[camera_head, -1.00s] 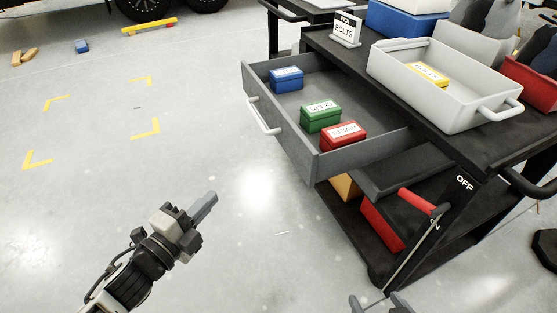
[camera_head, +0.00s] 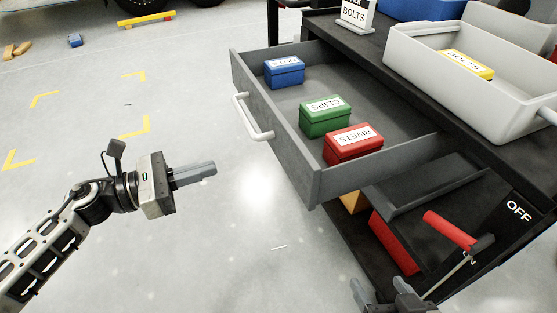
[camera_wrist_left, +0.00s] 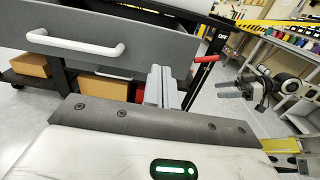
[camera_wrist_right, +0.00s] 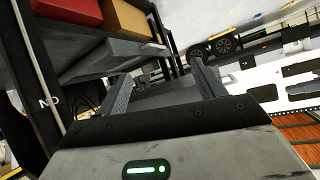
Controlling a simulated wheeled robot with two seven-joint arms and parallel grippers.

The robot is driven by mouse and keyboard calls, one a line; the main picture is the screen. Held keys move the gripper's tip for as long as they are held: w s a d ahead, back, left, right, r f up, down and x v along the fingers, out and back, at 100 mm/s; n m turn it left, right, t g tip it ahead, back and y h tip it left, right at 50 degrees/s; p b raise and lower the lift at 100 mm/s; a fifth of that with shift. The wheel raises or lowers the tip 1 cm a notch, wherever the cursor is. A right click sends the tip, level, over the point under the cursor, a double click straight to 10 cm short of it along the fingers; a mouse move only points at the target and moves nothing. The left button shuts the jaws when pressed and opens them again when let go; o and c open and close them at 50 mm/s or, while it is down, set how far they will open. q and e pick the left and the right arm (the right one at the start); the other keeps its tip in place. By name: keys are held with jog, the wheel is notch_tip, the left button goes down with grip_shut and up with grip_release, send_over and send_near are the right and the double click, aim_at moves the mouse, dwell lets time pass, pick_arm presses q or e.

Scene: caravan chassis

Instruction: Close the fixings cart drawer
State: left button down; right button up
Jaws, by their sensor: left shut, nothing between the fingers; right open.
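The grey drawer (camera_head: 270,115) of the black fixings cart (camera_head: 455,95) stands pulled out toward the left in the head view. It holds a blue box (camera_head: 284,72), a green box (camera_head: 326,116) and a red box (camera_head: 353,144). Its white handle (camera_head: 252,117) is on the front panel and also shows in the left wrist view (camera_wrist_left: 76,46). My left gripper (camera_head: 214,168) is shut and empty, left of and below the drawer front, apart from it. My right gripper (camera_head: 378,290) is open and empty, low beside the cart; its fingers also show in the right wrist view (camera_wrist_right: 162,92).
A grey bin (camera_head: 440,85) and a BOLTS sign (camera_head: 356,14) stand on the cart top. A red-gripped lever (camera_head: 450,230) sticks out near the OFF mark. Yellow corner marks (camera_head: 135,125) lie on the clear floor at left.

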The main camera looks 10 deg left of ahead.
pick_arm(q)
notch_tip(320, 180, down, 4)
jog(key=b, duration=0.3)
jog(key=p, duration=0.2)
send_near(288, 159)
jog(key=x, duration=0.5)
jog(key=shift+w+d+r, duration=0.1)
jog(key=shift+d+r, duration=0.05)
jog(key=shift+d, duration=0.25)
jog(key=shift+w+d, duration=0.3)
jog(key=shift+d, duration=0.15)
pick_arm(e)
jog(key=shift+s+d+r, duration=0.1)
jog(key=shift+s+r, duration=0.1)
jog(key=shift+s, duration=0.1)
jog(key=shift+f, duration=0.2)
pick_arm(q)
jog(key=shift+w+d, duration=0.1)
